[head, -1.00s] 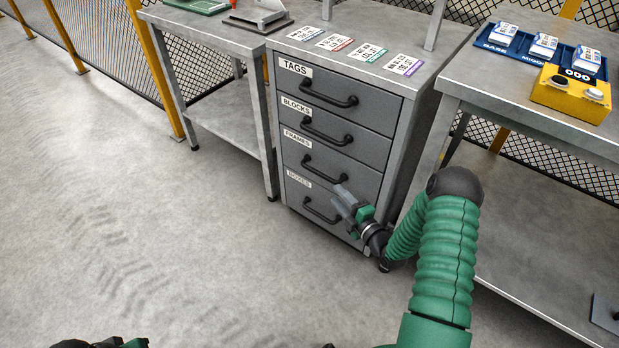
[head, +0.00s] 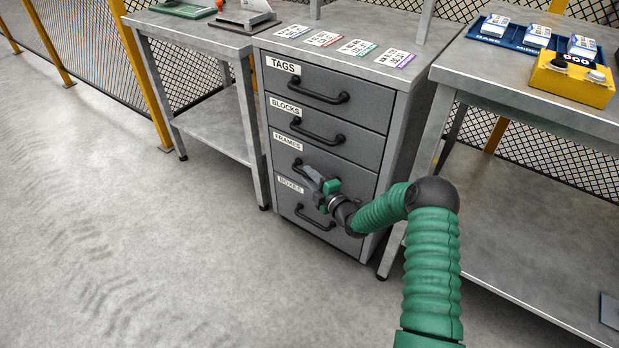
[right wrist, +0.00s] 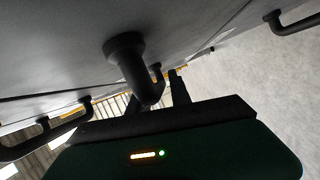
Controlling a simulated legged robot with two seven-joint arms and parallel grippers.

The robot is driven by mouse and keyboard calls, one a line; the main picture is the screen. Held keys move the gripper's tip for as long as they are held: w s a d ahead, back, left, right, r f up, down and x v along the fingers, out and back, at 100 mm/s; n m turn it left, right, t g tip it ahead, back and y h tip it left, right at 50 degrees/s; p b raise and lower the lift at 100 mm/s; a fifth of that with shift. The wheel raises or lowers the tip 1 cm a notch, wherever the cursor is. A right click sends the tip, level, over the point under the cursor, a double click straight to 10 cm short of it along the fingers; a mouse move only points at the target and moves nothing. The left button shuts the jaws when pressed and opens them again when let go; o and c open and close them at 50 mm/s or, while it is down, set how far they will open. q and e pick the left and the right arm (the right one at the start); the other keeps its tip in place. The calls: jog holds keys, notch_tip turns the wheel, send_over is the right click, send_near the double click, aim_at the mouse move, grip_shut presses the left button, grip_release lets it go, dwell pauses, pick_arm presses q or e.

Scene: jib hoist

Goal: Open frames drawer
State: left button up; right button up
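The grey frames drawer (head: 286,157) is the third one down in the cabinet, and its front lies flush with the others. Its black bar handle (head: 297,163) is partly hidden by my right gripper (head: 308,180), which is at the handle from the front right. In the right wrist view a black handle (right wrist: 126,52) comes down from the grey drawer front towards the gripper (right wrist: 157,95). The two dark fingers stand apart, with the handle's end between or just in front of them. I cannot tell whether they touch it. My left gripper is out of view.
The tags (head: 318,75), blocks (head: 290,110) and boxes (head: 320,235) drawers are closed. A bench with a blue tray (head: 505,38) and yellow box (head: 570,82) stands right of the cabinet. Another bench (head: 195,35) stands left. The floor in front is clear.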

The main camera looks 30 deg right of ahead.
grip_shut()
jog(key=shift+s+f, duration=0.1)
jog(key=shift+f, duration=0.05)
dwell(0.9)
